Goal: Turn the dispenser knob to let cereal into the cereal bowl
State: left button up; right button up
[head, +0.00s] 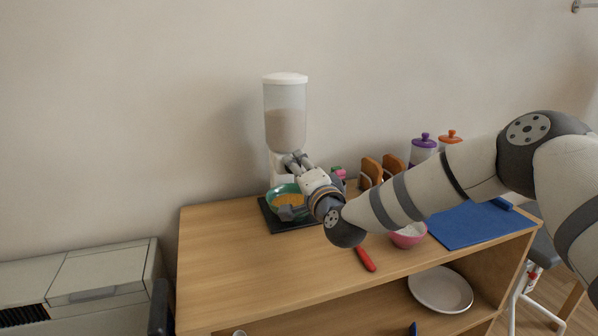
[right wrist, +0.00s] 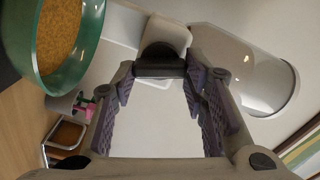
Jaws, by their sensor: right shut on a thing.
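The cereal dispenser (head: 285,100) stands upright against the wall, with a white lid and a clear hopper partly filled with pale cereal. The green cereal bowl (head: 279,194) sits below it, partly hidden by my right gripper. In the right wrist view the bowl (right wrist: 87,62) holds golden-brown cereal. My right gripper (head: 292,160) is at the dispenser's front, above the bowl, shut on the dispenser knob (right wrist: 160,52), which is largely hidden in the head view. My left gripper is not in view.
The dispenser stands on a dark mat (head: 290,224) on the wooden cabinet top (head: 225,260). To the right are bread-like slices in a rack (head: 371,170), purple- and orange-lidded jars (head: 423,149), a pink bowl (head: 408,240), a red-handled utensil (head: 365,259) and a blue mat (head: 465,225). The cabinet's front left is clear.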

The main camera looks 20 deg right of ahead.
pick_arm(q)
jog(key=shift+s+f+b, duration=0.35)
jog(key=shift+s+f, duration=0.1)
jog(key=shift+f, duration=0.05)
pick_arm(e)
jog(key=shift+f+m, duration=0.15)
jog(key=shift+m, duration=1.75)
jog(key=o, duration=1.2)
jog(key=shift+c, duration=0.2)
jog(key=s, duration=1.2)
jog(key=shift+d, duration=0.15)
